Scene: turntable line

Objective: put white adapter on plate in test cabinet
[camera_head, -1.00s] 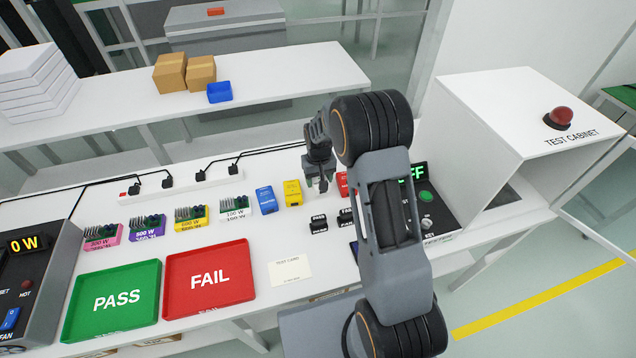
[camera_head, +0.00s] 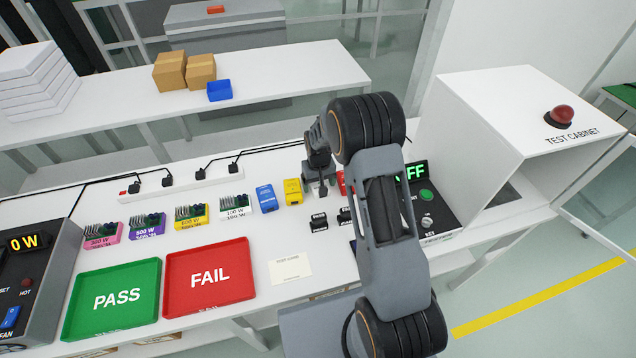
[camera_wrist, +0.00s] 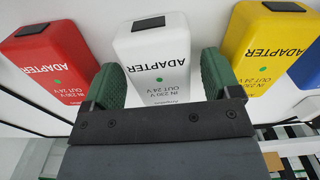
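The white adapter (camera_wrist: 155,65) lies in the middle of the wrist view, between the two green finger pads of my gripper (camera_wrist: 160,70). The fingers are apart, one on each side of it, with a slim gap at the right finger. In the head view my gripper (camera_head: 318,188) is low over the bench in the adapter row, and it hides most or all of the white adapter. The white test cabinet (camera_head: 490,105) stands at the right with its door open. A dark surface (camera_head: 508,196) shows in its opening; I cannot tell if this is the plate.
A red adapter (camera_wrist: 50,60) and a yellow adapter (camera_wrist: 262,50) flank the white one closely. A blue adapter (camera_head: 266,199) stands further left. A black control panel (camera_head: 430,205) sits between the adapters and the cabinet. Small black blocks (camera_head: 319,222) lie in front.

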